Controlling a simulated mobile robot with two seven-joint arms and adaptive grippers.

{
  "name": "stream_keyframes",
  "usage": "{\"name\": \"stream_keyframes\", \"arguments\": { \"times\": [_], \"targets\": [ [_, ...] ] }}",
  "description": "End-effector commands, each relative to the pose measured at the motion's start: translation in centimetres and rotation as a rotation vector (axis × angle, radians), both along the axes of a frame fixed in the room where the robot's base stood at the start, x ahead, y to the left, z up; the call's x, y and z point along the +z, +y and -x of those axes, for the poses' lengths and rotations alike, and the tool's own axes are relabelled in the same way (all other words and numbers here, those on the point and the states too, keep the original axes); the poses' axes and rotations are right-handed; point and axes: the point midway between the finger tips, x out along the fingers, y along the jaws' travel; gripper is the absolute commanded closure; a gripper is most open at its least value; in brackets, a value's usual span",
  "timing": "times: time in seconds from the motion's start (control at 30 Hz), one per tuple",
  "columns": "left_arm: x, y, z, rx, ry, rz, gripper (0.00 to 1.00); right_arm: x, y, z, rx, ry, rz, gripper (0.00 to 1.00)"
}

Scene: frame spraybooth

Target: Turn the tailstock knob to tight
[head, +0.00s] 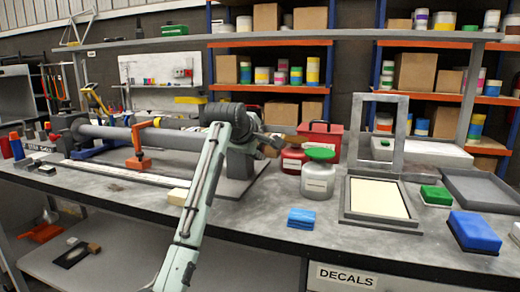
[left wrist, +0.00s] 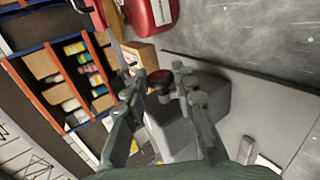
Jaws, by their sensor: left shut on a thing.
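The tailstock (head: 240,162) is a grey block at the right end of the bench fixture, partly hidden behind my left arm in the head view. In the left wrist view the tailstock (left wrist: 178,132) lies below the fingers, and the tailstock knob (left wrist: 160,78), dark with a reddish top, sits between them. My left gripper (head: 268,147) is at the tailstock's right end, and it also shows in the left wrist view (left wrist: 160,88), shut on the knob. The knob's tight or loose marking cannot be read. My right gripper is not in view.
A grey tube (head: 115,133) runs along the fixture to the left. A red box (head: 322,138) and a green-lidded jar (head: 318,178) stand close right of the gripper. The bench front is mostly clear.

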Motion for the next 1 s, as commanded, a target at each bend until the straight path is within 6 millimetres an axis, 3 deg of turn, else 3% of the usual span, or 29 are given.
{"name": "stream_keyframes", "arguments": {
  "times": [0.67,0.7,0.83,1.0],
  "targets": [
    [0.00,0.01,-0.06,0.001,0.068,-0.023,1.00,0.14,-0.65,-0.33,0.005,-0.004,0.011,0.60],
    [-0.01,0.02,-0.08,0.001,0.068,-0.023,0.69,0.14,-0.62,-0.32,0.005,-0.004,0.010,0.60],
    [0.02,0.02,-0.08,0.001,0.067,-0.023,0.53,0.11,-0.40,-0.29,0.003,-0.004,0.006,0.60],
    [0.04,0.02,-0.08,0.001,0.066,-0.022,0.53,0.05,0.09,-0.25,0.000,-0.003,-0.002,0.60]
  ]
}}
